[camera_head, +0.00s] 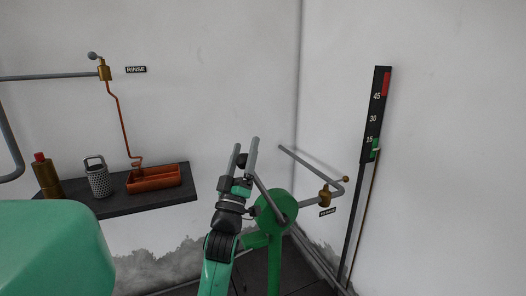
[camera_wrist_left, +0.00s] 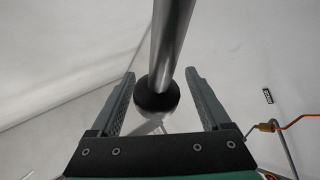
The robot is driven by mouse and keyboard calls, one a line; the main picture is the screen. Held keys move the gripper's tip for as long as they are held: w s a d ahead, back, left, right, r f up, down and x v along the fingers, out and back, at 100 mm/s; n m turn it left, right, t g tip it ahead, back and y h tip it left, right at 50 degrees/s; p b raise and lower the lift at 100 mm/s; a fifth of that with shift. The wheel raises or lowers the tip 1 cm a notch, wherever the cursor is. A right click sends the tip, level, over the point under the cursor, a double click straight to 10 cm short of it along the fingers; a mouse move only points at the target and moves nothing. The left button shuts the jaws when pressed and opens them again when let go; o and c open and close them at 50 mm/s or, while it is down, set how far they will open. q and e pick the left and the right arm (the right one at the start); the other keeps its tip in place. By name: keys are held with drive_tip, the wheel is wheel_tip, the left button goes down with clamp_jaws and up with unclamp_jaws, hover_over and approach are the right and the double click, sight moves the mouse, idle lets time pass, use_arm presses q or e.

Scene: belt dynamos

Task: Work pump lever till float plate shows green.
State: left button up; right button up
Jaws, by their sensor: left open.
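The green pump (camera_head: 273,240) stands on the floor near the room corner, with a round hub. A grey lever (camera_head: 265,192) slants up-left from the hub toward my left gripper (camera_head: 243,150). In the left wrist view my left gripper (camera_wrist_left: 165,100) is open, its fingers on either side of a metal rod with a black round end (camera_wrist_left: 158,98). I cannot tell whether they touch it. The black gauge (camera_head: 372,120) on the right wall reads 15, 30 and 45, with red at the top and a green patch (camera_head: 375,146) near its lower end. My right gripper is not in view.
A dark shelf (camera_head: 125,203) on the left wall holds an orange tray (camera_head: 153,186), a perforated metal canister (camera_head: 98,180) and a red-topped brass bottle (camera_head: 46,178). A pipe with a brass valve (camera_head: 325,196) runs close right of the pump.

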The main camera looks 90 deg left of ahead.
use_arm(q)
drive_tip(key=b+v, duration=0.1)
drive_tip(key=v, duration=1)
drive_tip(key=shift+d+f+b, duration=0.2)
drive_tip(key=shift+f+b, duration=0.05)
drive_tip(key=shift+b, duration=0.1)
